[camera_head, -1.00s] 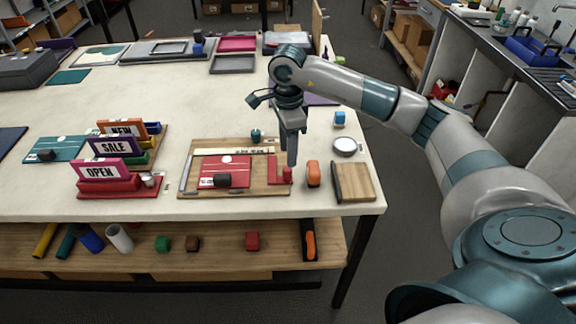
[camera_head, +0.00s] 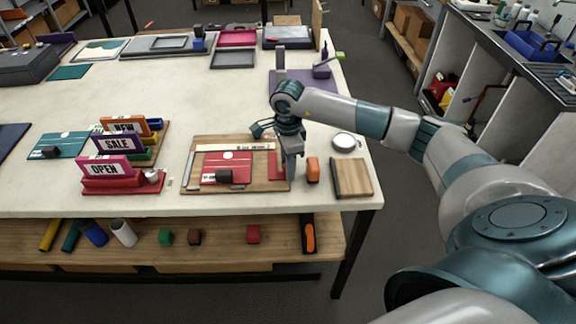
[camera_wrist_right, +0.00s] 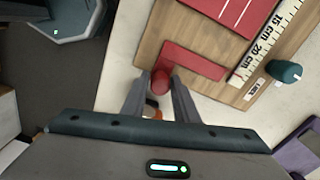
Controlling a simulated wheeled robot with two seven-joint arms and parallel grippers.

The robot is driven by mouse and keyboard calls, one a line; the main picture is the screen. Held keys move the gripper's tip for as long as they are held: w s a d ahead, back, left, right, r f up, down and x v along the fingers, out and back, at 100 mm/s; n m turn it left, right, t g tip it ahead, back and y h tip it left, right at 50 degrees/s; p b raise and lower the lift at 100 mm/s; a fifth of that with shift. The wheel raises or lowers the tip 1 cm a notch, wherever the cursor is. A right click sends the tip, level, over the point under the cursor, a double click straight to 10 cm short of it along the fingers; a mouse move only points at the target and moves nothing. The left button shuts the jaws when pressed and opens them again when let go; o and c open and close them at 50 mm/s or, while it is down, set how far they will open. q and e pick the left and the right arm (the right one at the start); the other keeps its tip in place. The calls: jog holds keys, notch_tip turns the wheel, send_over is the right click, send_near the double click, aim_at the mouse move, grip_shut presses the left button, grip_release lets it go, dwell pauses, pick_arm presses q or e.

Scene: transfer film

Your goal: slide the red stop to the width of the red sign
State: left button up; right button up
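A flat red panel with white marks (camera_head: 228,164), which seems to be the red sign, lies on a wooden board (camera_head: 262,186). A dark block (camera_head: 223,177) sits on its front edge. The L-shaped red stop (camera_head: 275,165) is on the board to the panel's right, with a strip of bare wood between them. The wrist view shows the stop (camera_wrist_right: 195,62) with a round red knob (camera_wrist_right: 160,82). My right gripper (camera_head: 289,177) is low over the stop. Its fingers (camera_wrist_right: 159,88) stand apart on either side of the knob; contact is unclear. My left gripper is out of view.
A ruler (camera_head: 236,147) lies along the board's back, near a teal knob (camera_wrist_right: 285,72). An orange object (camera_head: 313,170) and a wooden block (camera_head: 351,178) stand right of the board. Small signs on stands (camera_head: 122,182) are to the left.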

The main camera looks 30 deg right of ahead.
grip_shut()
jog(key=w+a+b, duration=0.1)
jog(key=a, duration=0.1)
jog(key=w+a+b, duration=0.1)
jog(key=a+b, duration=0.1)
jog(key=w+a+b, duration=0.1)
jog(key=w+a, duration=0.1)
jog(key=shift+a+f+b, duration=0.15)
jog(key=shift+a+b, duration=0.15)
jog(key=shift+w+a, duration=0.25)
jog(key=shift+a, duration=0.15)
jog(key=shift+d, duration=0.1)
jog(key=shift+o, duration=2.4)
grip_release()
jog(key=shift+r, duration=0.3)
